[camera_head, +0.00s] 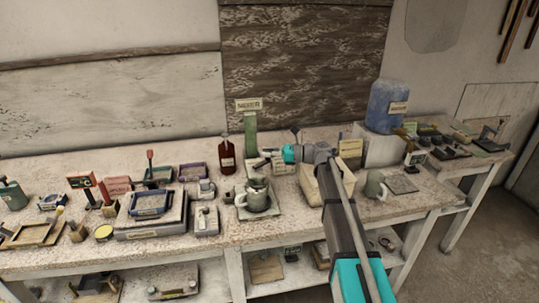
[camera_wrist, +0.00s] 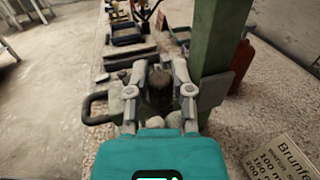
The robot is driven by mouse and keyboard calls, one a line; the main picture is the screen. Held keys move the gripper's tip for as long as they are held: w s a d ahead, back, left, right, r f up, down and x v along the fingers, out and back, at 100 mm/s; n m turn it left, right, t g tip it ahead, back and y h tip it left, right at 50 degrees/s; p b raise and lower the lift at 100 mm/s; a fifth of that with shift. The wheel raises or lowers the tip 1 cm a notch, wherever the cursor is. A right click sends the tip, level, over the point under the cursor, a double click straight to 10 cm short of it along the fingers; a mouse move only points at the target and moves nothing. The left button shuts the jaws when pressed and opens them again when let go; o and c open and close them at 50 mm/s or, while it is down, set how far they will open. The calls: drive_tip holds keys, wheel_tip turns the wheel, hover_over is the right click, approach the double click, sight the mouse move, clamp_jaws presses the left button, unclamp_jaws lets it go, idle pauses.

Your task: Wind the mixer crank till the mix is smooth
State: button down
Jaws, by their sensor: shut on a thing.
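My gripper (camera_wrist: 160,76) is shut on a dark upright knob (camera_wrist: 160,92), which looks like the crank's grip. In the head view my gripper (camera_head: 268,160) reaches in from the right, just above a grey-green pot (camera_head: 257,201) on a tray. The pot's handle (camera_wrist: 94,108) shows left of my fingers in the wrist view. A green post (camera_head: 250,137) with a label on top stands behind; it also rises right of my fingers in the wrist view (camera_wrist: 222,45). The mix inside the pot is hidden, and the crank's arm cannot be made out.
A dark red bottle (camera_head: 227,157) stands left of the post. A grey mug (camera_head: 375,186) and a blue drum (camera_head: 387,106) stand to the right. Trays, including a blue-rimmed one (camera_head: 151,204), and small tools crowd the bench on the left. A label card (camera_wrist: 282,160) is near my gripper.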

drive_tip(key=shift+w+a+n+g+h, duration=0.25)
drive_tip(key=shift+a+n+g+h, duration=0.2)
drive_tip(key=shift+n+g, duration=0.85)
drive_tip(key=shift+w+a+n+g+h, duration=0.3)
drive_tip(key=shift+a+n+g+h, duration=0.35)
drive_tip(key=shift+g, duration=1.1)
drive_tip(key=shift+w+a+n+g+h, duration=0.3)
drive_tip(key=shift+n+g, duration=0.85)
drive_tip(key=shift+g, duration=0.4)
drive_tip(key=shift+s, duration=0.1)
drive_tip(key=shift+c, duration=2.4)
unclamp_jaws()
drive_tip(key=shift+d, duration=0.15)
